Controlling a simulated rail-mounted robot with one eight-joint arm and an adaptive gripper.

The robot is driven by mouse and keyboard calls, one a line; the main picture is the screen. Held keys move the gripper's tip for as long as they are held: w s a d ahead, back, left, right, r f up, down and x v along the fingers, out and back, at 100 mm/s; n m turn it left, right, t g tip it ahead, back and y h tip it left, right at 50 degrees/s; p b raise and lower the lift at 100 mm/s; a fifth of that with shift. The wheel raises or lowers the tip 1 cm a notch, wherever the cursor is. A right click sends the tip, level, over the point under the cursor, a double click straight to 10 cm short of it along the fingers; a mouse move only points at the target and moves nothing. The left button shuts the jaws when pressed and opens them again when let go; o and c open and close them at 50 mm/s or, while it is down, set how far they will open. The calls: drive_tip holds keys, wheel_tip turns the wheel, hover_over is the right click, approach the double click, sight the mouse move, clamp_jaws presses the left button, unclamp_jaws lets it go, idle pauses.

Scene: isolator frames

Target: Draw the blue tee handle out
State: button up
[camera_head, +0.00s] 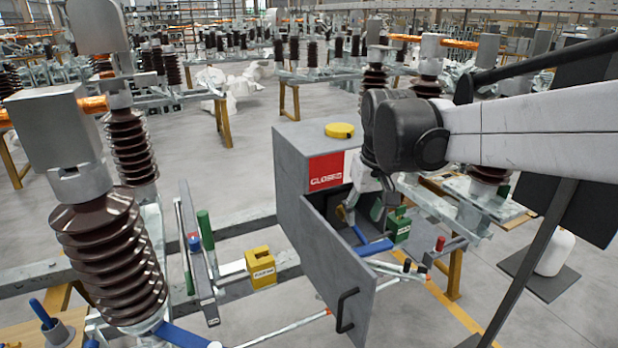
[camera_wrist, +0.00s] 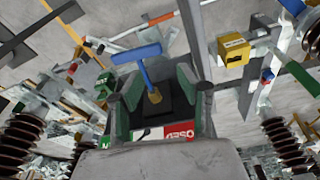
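The blue tee handle (camera_head: 373,248) sticks out of the open front of a grey cabinet (camera_head: 292,190). Its stem runs back to a brass fitting (camera_head: 342,214) in the dark opening. In the wrist view, the handle's crossbar (camera_wrist: 136,54) and stem show whole, with the brass fitting (camera_wrist: 155,96) at the stem's base. My gripper (camera_head: 383,212) is at the opening, just above the handle and partly hidden by the arm. In the wrist view my gripper (camera_wrist: 158,84) is open, its green-padded fingers apart on either side of the stem. No contact with the handle is visible.
The cabinet door (camera_head: 338,270) stands open, with a black pull handle (camera_head: 346,310). A yellow block (camera_head: 260,267) and a green block (camera_head: 400,226) sit nearby. A brown insulator (camera_head: 108,255) stands at left.

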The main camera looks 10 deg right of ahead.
drive_tip(key=n+g+p, duration=0.1)
drive_tip(key=g, duration=0.1)
hover_over(375, 250)
drive_tip(key=w+a, duration=0.2)
drive_tip(key=w, duration=0.5)
drive_tip(key=f, duration=0.7)
drive_tip(key=shift+s+f, duration=0.1)
drive_tip(key=shift+s, duration=0.1)
drive_tip(key=shift+w+d+f, duration=0.15)
drive_tip(key=shift+w+f, duration=0.05)
drive_tip(key=shift+f, duration=0.2)
wheel_tip(375, 250, down, 8)
drive_tip(key=b, duration=0.4)
drive_tip(key=shift+r, duration=0.1)
clamp_jaws()
drive_tip(key=shift+s, duration=0.2)
drive_tip(key=shift+s+d+b, duration=0.2)
drive_tip(key=shift+s+d, duration=0.1)
drive_tip(key=shift+s, duration=0.8)
drive_tip(key=shift+s+d+b, duration=0.2)
drive_tip(key=shift+s+d, duration=0.05)
drive_tip(key=shift+s, duration=0.8)
drive_tip(key=shift+s+d+b, duration=0.2)
drive_tip(key=shift+s+d, duration=0.1)
drive_tip(key=shift+s, duration=0.8)
